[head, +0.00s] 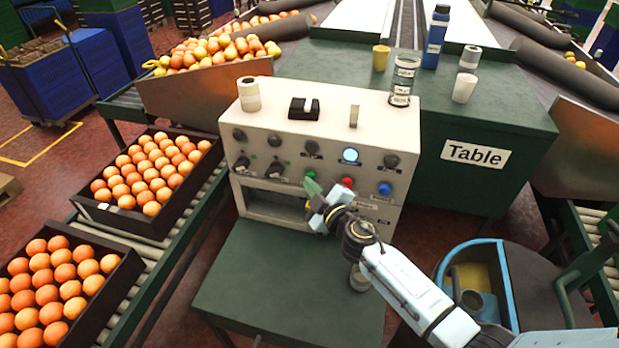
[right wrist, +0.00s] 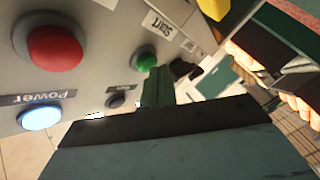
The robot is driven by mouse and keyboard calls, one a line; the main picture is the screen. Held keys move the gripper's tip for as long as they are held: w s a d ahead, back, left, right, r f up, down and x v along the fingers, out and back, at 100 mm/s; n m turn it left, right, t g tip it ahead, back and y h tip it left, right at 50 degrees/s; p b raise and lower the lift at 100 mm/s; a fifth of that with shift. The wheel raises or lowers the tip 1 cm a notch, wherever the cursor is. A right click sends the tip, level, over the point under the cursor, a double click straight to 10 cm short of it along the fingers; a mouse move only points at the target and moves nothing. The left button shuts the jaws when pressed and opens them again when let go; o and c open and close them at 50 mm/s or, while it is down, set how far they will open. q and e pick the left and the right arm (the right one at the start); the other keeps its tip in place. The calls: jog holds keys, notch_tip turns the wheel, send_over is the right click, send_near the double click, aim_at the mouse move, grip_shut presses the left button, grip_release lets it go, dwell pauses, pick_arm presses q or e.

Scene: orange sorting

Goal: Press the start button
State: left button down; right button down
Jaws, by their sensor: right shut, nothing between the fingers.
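The control box (head: 275,133) stands on the green table, its front panel carrying knobs and buttons. The green start button (right wrist: 146,61) is beside the "Start" label (right wrist: 168,27) in the right wrist view. In the head view the green button (head: 310,174) is just above my right gripper's tip. My right gripper (head: 313,190) is shut and empty, its fingertips (right wrist: 158,88) at the panel, close to the green button. I cannot tell whether they touch it. My left gripper is not in view.
A red button (right wrist: 54,47) and a lit "Power" lamp (right wrist: 40,117) are near the green one. A tape roll (head: 249,94) and a clear jar (head: 403,80) stand on the box. Crates of oranges (head: 150,222) lie at the left; a blue-rimmed cart (head: 482,246) stands at the right.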

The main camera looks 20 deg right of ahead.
jog(key=shift+w+d, duration=0.2)
jog(key=shift+w, duration=0.05)
dwell(0.5)
jog(key=shift+s+a, duration=0.55)
jog(key=shift+s, duration=0.3)
jog(key=shift+a, duration=0.1)
jog(key=s+a, duration=0.1)
jog(key=s, duration=0.1)
jog(key=s+a, duration=0.1)
jog(key=s, duration=0.1)
jog(key=shift+a+p, duration=0.3)
jog(key=shift+s, duration=0.1)
dwell(0.4)
